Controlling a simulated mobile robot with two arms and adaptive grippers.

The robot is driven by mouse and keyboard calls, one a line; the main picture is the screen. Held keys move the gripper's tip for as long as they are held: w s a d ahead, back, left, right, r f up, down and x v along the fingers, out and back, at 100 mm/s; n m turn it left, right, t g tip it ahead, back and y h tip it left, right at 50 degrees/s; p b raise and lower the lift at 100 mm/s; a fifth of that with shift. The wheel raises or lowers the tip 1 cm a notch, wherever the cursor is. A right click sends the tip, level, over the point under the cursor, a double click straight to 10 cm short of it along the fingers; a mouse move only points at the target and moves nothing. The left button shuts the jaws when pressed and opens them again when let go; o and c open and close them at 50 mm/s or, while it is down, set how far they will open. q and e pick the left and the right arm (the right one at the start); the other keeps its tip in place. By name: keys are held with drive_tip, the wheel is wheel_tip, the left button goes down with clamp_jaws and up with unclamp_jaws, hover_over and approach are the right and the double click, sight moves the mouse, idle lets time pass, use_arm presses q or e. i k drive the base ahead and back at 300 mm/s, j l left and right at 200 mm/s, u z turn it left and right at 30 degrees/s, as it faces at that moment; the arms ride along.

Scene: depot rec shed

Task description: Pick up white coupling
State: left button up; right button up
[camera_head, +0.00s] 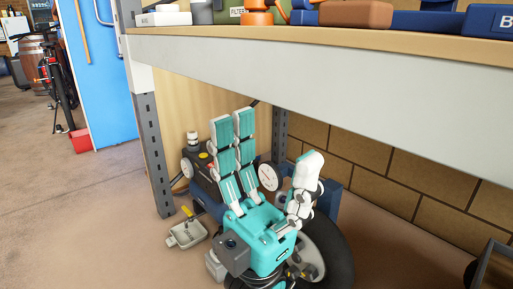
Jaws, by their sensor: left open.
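A small white cylindrical piece (193,141), which may be the white coupling, stands on or behind a dark machine under the shelf; I cannot tell which. My left gripper (268,145) is in the middle of the view, below the shelf. It is open, with two teal-and-white fingers pointing up and a third finger apart to the right. I see nothing held between the fingers. The white piece is left of the fingers and apart from them. The gripper hides part of the machine and the floor behind it. My right gripper is not in view.
A shelf (330,75) with a thick grey front edge crosses above the gripper; its grey upright (153,155) stands left. Floor at left is clear.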

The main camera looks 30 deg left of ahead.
sight(192, 137)
drive_tip(key=u, duration=1.45)
